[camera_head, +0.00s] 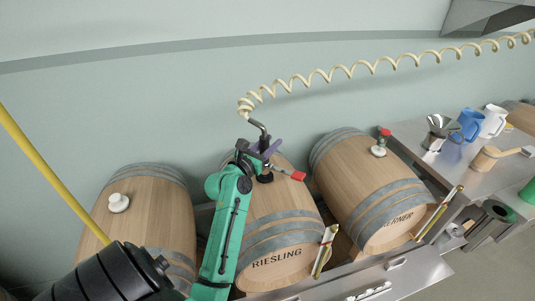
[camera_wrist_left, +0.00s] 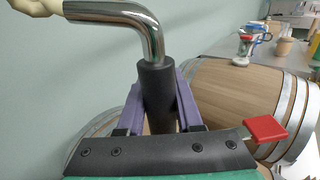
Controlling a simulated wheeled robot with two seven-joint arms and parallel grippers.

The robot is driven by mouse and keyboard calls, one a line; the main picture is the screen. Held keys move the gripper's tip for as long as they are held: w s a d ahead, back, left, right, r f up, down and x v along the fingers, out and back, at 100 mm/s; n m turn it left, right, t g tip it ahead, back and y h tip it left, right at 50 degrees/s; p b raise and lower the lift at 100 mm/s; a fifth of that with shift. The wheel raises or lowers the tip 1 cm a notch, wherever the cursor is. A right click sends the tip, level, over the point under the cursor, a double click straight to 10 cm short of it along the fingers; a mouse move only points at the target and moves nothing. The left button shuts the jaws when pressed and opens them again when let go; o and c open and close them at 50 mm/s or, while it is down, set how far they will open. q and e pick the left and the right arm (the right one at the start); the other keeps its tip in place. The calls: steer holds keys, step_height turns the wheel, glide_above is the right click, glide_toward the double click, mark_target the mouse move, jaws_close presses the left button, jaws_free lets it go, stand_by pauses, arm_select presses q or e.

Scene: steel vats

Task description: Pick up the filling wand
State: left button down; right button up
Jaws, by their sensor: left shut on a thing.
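The filling wand (camera_head: 257,127) is a bent chrome pipe with a black grip, joined at its top to a cream coiled hose (camera_head: 320,74). My left gripper (camera_head: 265,150), with purple fingers, is shut around the black grip, above the Riesling barrel (camera_head: 282,215). In the left wrist view the fingers (camera_wrist_left: 160,100) press both sides of the grip (camera_wrist_left: 155,84), below the chrome bend (camera_wrist_left: 130,20). A red lever (camera_head: 297,175) sticks out to the right below the gripper. The wand's lower end is hidden, so I cannot tell whether it is inside the barrel. My right gripper is not in view.
A barrel with a white bung (camera_head: 118,203) lies at left. The Kerner barrel (camera_head: 355,170), with a red-topped fitting (camera_head: 384,134), lies at right. A steel table (camera_head: 425,158) at right holds jugs, a funnel and a wooden mallet. Open space lies above the barrels.

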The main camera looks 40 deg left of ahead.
arm_select(q)
step_height(320, 180, up, 20)
steer(key=c, duration=1.2)
jaws_free()
jaws_close()
